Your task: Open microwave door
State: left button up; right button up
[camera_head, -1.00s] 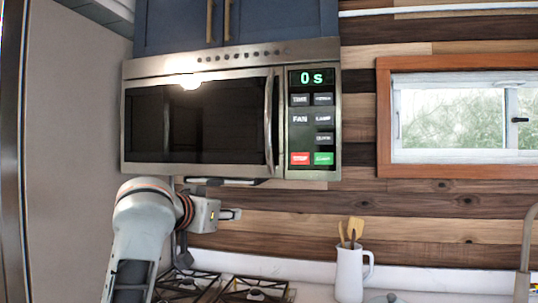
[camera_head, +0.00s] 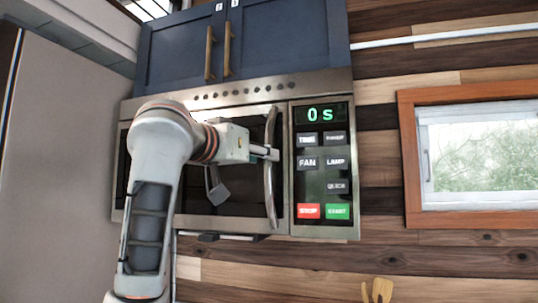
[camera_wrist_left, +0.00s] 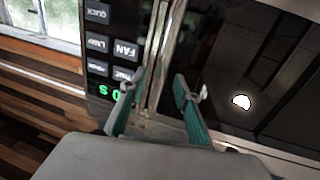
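The microwave (camera_head: 235,92) hangs under the blue cabinets, with its dark-glass door (camera_head: 245,190) shut. A curved metal handle (camera_head: 271,185) runs upright along the door's right edge, beside the control panel reading "0 s". My left gripper (camera_head: 265,152) is in front of the door, at the upper part of the handle. In the left wrist view my left gripper (camera_wrist_left: 160,80) has its two fingers spread apart. The handle (camera_wrist_left: 168,45) appears as a bright strip in line with the gap between them. Contact cannot be told. My right gripper is not in view.
The control panel (camera_head: 322,170) is just right of the handle. Blue cabinets (camera_head: 270,40) with brass pulls are above. A tall grey panel (camera_head: 70,170) stands at the left. A wood-framed window (camera_head: 475,150) is at the right.

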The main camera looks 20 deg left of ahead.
pick_arm(q)
jog(key=x, duration=0.3)
jog(key=shift+w+p, duration=0.25)
jog(key=shift+p, duration=0.15)
jog(key=shift+w+d, duration=0.1)
jog(key=shift+w, duration=0.15)
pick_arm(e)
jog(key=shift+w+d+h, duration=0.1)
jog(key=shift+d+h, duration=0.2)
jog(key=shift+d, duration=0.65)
pick_arm(q)
grip_shut()
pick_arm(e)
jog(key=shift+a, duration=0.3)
pick_arm(q)
jog(key=shift+s, duration=0.1)
